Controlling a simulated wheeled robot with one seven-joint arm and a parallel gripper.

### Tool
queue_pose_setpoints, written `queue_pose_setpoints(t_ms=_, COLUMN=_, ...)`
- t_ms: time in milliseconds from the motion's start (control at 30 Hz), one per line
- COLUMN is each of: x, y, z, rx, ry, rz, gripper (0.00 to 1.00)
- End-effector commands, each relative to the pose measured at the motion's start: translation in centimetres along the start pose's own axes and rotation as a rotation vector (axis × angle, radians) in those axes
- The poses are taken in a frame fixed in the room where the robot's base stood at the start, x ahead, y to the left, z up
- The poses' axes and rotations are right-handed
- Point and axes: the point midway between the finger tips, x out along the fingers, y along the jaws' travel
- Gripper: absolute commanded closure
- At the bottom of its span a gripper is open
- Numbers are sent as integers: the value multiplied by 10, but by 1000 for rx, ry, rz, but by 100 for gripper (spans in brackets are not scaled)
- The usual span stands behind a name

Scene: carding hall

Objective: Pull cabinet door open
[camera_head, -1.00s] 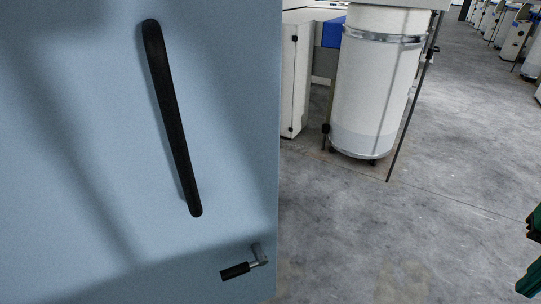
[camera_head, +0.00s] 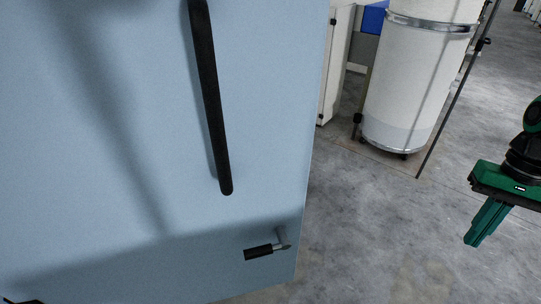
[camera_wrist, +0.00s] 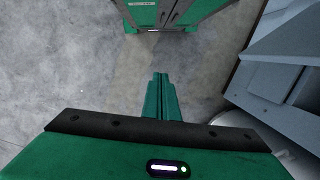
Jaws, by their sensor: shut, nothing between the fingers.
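The light blue cabinet door (camera_head: 120,150) fills the left of the head view. It looks shut, though its full frame is out of sight. A long black bar handle (camera_head: 211,100) runs nearly upright on it. A small lever with a black grip (camera_head: 259,252) sits low near the door's right edge. My green gripper (camera_head: 472,242) is at the right of the head view, over the floor, well apart from the door and both handles. In the wrist view my gripper (camera_wrist: 160,78) has its fingers together with nothing between them.
A white cylindrical can (camera_head: 415,85) on casters stands behind the door's right edge, with a thin dark pole (camera_head: 455,110) beside it. Grey concrete floor (camera_head: 380,230) is clear between door and gripper. The wrist view shows blue-grey panels (camera_wrist: 285,85) at right.

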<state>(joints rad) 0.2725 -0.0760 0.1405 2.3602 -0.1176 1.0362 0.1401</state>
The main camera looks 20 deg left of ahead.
Motion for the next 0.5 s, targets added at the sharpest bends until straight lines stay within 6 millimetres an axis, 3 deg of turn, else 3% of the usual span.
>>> queue_pose_setpoints(t_ms=200, x=31, y=-86, z=-30, rx=-195, ry=-127, rz=-94, gripper=100)
queue_pose_setpoints(t_ms=500, x=58, y=-210, z=-30, rx=-440, ry=-299, rz=-316, gripper=100)
